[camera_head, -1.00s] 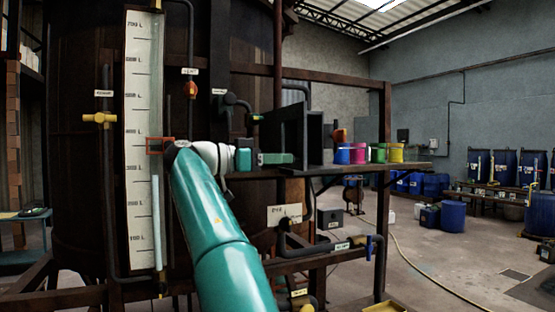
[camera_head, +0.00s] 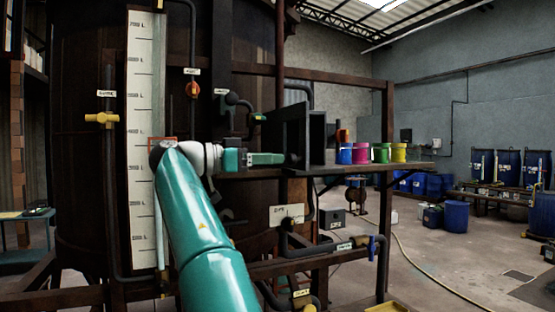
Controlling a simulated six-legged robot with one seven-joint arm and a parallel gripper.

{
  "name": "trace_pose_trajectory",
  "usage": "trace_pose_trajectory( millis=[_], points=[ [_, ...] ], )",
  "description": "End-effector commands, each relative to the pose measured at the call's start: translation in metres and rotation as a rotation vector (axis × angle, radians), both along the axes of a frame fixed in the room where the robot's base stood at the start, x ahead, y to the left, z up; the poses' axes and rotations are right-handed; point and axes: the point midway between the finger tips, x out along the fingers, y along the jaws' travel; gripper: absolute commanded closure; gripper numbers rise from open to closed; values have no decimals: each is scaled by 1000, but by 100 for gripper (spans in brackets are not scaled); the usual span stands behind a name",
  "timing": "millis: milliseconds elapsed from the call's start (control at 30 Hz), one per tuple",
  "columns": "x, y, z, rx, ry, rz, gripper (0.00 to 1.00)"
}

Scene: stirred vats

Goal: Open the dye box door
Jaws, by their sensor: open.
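The dye box (camera_head: 317,134) is a dark, open-fronted box on the shelf, right of the tall vat. A dark upright panel, which looks like its door (camera_head: 287,132), stands at its left side. My gripper (camera_head: 284,159) is at the end of my teal and white arm and reaches right, up to the lower part of the panel. Its fingertips are small and partly lost against the dark panel. I cannot tell whether they touch it. I see nothing held in the jaws.
Several coloured tubs (camera_head: 380,153) stand on the shelf (camera_head: 400,168) right of the box. A tall white level gauge (camera_head: 143,80) and pipes line the vat at left. A labelled pipe run (camera_head: 300,250) crosses below. Open floor (camera_head: 420,250) lies at right.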

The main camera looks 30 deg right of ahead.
Motion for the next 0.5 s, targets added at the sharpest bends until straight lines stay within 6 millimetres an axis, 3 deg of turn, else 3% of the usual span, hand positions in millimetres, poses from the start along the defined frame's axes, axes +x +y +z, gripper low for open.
trace_pose_trajectory(
  millis=[100, 500],
  points=[
    [5, 24, -1, -2, -1, 3, 54],
    [6, 43, 0, -1, 0, 0, 54]
  ],
)
